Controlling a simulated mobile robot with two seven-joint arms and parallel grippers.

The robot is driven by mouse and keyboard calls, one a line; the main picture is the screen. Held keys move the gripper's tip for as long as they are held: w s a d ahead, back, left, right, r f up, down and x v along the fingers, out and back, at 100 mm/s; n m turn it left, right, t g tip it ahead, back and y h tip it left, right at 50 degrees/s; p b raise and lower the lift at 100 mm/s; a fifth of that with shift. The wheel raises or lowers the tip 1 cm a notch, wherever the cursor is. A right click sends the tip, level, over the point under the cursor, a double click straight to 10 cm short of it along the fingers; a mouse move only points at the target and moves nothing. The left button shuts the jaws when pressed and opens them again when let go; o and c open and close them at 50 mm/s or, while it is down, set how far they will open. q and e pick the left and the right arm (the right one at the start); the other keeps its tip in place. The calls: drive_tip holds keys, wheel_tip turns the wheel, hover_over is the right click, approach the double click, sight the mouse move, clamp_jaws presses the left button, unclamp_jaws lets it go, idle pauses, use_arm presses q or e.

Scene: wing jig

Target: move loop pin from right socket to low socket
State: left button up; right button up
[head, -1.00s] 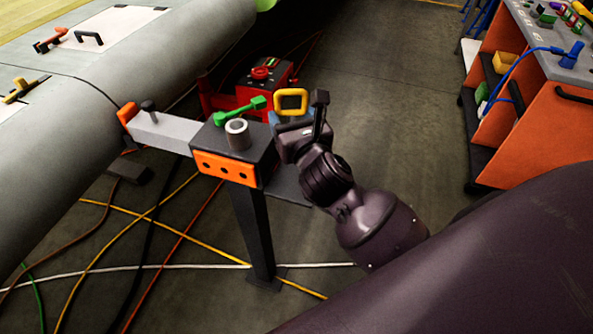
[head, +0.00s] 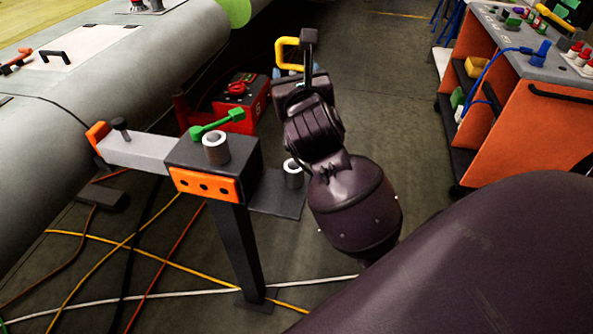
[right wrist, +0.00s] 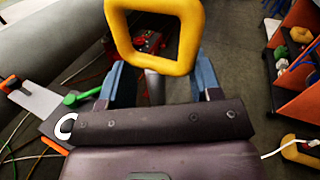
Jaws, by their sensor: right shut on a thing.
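The yellow loop pin (head: 279,55) is held up in my right gripper (head: 291,73), clear of the stand; my wrist hides part of its loop. In the right wrist view the loop (right wrist: 155,67) stands between the two blue fingers of the gripper (right wrist: 160,84), with a grey shaft below it. A grey ring socket (head: 217,149) on top of the black block appears empty. A lower grey socket (head: 293,174) on a dark plate, right of the block, also appears empty, partly hidden by my wrist. My left gripper is not in view.
A green handle (head: 218,124) lies across the back of the block (head: 250,155). A grey bar (head: 150,151) runs left to the wing. A red box (head: 240,90) stands behind. An orange cart (head: 520,130) is at right. Cables cross the floor.

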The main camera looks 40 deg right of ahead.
drive_tip(key=b, duration=0.2)
hover_over(296, 159)
drive_tip(key=v, duration=0.2)
drive_tip(key=f, duration=0.6)
drive_tip(key=shift+s+a, duration=0.1)
drive_tip(key=shift+a, duration=0.15)
drive_tip(key=shift+f+b, duration=2.1)
drive_tip(key=shift+f, duration=4.95)
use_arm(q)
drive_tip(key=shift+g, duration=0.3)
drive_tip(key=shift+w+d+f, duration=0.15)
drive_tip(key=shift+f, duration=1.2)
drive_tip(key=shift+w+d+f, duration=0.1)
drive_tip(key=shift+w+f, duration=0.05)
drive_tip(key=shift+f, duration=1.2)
use_arm(e)
drive_tip(key=shift+f, duration=0.3)
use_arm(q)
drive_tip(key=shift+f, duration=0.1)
use_arm(e)
drive_tip(key=shift+f, duration=0.2)
